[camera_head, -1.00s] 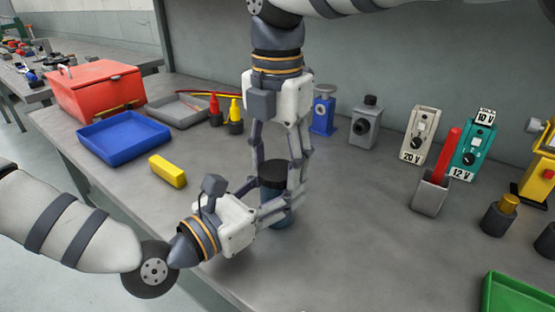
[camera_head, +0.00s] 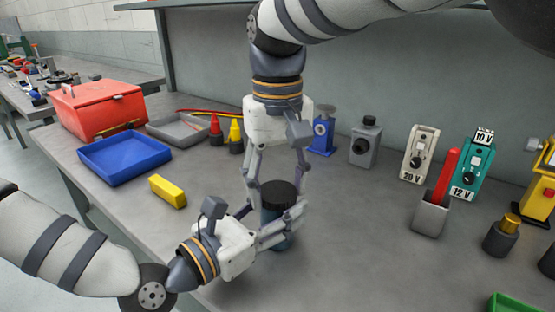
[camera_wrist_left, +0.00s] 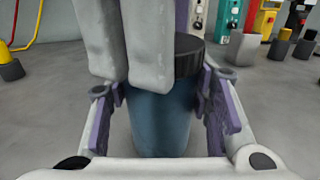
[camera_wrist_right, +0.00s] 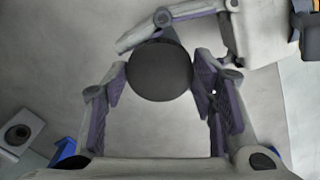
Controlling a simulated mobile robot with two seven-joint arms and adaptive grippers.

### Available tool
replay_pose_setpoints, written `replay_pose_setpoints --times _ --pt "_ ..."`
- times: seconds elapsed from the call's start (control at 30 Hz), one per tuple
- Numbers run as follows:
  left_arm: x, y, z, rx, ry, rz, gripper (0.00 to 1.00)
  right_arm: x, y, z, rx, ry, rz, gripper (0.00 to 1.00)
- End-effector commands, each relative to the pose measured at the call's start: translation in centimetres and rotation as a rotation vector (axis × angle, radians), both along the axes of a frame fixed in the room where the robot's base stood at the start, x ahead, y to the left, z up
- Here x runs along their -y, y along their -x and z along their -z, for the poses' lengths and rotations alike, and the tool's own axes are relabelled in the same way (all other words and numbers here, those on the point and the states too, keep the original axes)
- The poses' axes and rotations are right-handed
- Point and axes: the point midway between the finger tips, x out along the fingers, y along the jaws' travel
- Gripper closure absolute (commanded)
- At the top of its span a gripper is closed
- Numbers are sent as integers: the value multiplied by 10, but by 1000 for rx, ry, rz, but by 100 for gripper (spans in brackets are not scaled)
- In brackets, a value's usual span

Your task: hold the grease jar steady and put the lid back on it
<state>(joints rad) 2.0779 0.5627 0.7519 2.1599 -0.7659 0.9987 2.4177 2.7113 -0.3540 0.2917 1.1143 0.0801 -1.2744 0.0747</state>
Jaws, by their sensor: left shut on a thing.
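The grease jar (camera_head: 276,240) is a blue-grey cylinder standing upright on the bench. It also shows in the left wrist view (camera_wrist_left: 160,125). Its dark, round lid (camera_head: 279,193) sits on top and looks level; whether it is threaded on, I cannot tell. My left gripper (camera_head: 276,224) is shut on the jar's body from the side, below the lid. My right gripper (camera_head: 277,183) points down from above, with a finger on either side of the lid. In the right wrist view the lid (camera_wrist_right: 160,72) lies between its fingertips; whether both press on it is unclear.
A yellow block (camera_head: 167,191), a blue tray (camera_head: 125,158) and a red toolbox (camera_head: 100,112) are to the left. A grey holder (camera_head: 430,217) with a red stick stands right. A green tray (camera_head: 512,303) is front right.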

Motion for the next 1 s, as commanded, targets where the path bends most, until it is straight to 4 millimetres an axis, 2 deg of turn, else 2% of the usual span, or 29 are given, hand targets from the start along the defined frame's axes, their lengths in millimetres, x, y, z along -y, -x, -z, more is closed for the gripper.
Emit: replay_pose_setpoints --times 0.33,0.7,0.93,1.0 --pt "0 0 -1 2 1 0 100 0 0 -1 1 0 -2 30" --pt "0 0 -1 3 0 1 100 0 0 -44 2 0 -4 30" --pt "0 0 -1 3 0 1 100 0 0 -46 1 1 -4 30" --pt "0 0 -1 3 0 1 100 0 0 -46 0 1 -11 33"
